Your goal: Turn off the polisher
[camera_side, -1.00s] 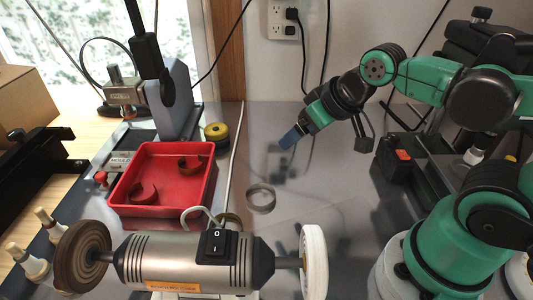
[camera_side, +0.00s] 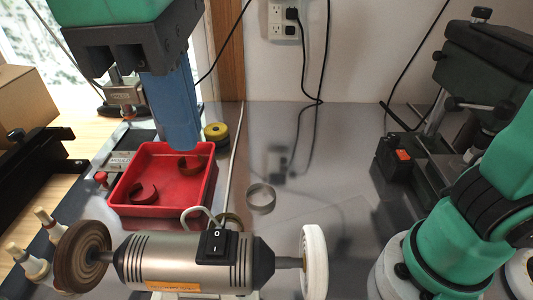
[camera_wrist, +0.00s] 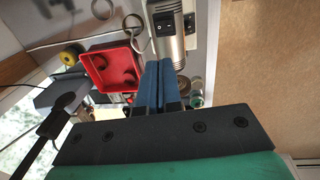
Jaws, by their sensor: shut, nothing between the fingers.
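The polisher (camera_side: 150,262) is a silver motor with a brown wheel (camera_side: 82,256) on its left and a white wheel (camera_side: 314,262) on its right. A black rocker switch (camera_side: 214,246) marked O and I sits on its top. In the wrist view the polisher (camera_wrist: 167,19) and its switch (camera_wrist: 164,24) show at the top, just beyond my fingers. My gripper (camera_side: 184,146) has its blue fingers shut and empty, pointing down. In the side view the fingertips appear above the red tray, higher than the switch and apart from it. Whether the wheels spin cannot be told.
A red tray (camera_side: 118,195) with two curled pieces stands behind the polisher. A metal ring (camera_side: 261,198) lies on the grey table to its right. A yellow-black roll (camera_side: 215,131) lies behind the tray. A white cable runs behind the polisher.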

